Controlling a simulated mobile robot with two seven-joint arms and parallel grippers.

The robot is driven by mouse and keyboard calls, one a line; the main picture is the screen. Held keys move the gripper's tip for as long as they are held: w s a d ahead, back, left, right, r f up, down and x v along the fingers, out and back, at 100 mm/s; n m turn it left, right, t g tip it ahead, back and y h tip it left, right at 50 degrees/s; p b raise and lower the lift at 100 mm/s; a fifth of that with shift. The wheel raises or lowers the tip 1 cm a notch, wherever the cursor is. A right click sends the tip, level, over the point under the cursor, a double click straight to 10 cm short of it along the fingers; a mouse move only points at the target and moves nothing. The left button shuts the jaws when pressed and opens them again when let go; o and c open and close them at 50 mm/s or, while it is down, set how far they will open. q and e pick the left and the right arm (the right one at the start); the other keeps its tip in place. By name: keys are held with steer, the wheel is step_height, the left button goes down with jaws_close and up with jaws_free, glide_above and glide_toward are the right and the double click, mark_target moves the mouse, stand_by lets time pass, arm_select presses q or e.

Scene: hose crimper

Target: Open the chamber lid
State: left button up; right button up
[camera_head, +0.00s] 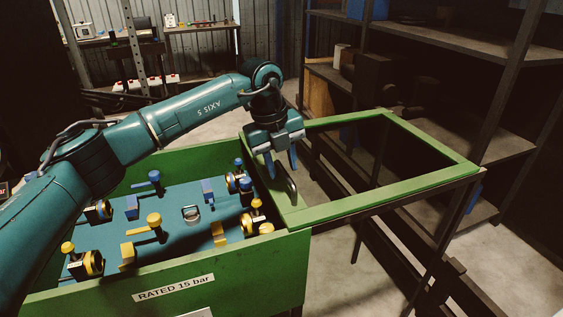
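The chamber (170,285) is a green box at the lower left, and its inside shows from above. The lid (400,198) is a green rectangular frame around a see-through or empty middle. It lies level to the right of the chamber, its left edge by the chamber's right side. A dark curved handle (290,188) stands on the lid's left edge. My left gripper (282,172) points down just above the handle, its two blue fingers apart and open. The fingertips look close to the handle's top; I cannot tell whether they touch it. My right gripper is out of view.
Inside the chamber, blue and yellow fittings stand on a blue plate (190,240). A dark metal stand (437,250) is under the lid. Dark shelves (470,47) rise behind and right of the lid. A workbench (190,30) is at the back.

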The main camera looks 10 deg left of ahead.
arm_select(q)
step_height(320, 180, up, 13)
steer(key=s+a, duration=0.1)
steer(key=a, duration=0.1)
steer(key=shift+s+b, duration=0.25)
steer(key=shift+b, duration=0.1)
steer(key=shift+f, duration=0.1)
